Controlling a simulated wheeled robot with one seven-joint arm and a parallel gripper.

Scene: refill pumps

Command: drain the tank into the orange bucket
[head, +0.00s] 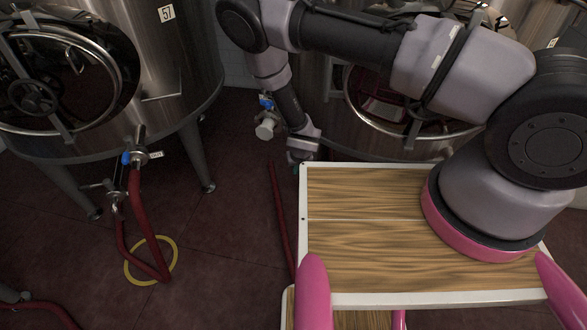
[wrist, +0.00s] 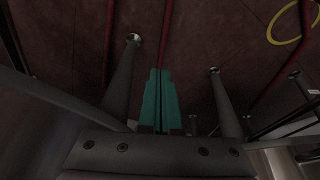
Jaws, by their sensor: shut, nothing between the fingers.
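A steel tank (head: 185,60) marked 57 stands at the left, with a round hatch. Low on it is a valve with a blue handle (head: 126,158) and a red hose (head: 134,200). A second steel tank (head: 340,135) stands behind my arm, partly hidden. A valve with a blue handle (head: 267,102) and a pale outlet (head: 265,130) shows left of my forearm. My gripper (head: 296,168) is low, by the far left corner of my wooden deck, mostly hidden. In the wrist view its teal fingers (wrist: 160,75) are together and empty. No orange bucket is visible.
A red hose (head: 280,215) lies on the floor left of my deck. A yellow ring (head: 172,262) lies around the bend of the left hose. Tank legs (head: 197,155) and, in the wrist view, more legs (wrist: 121,80) stand close by. Dark red floor between the hoses is open.

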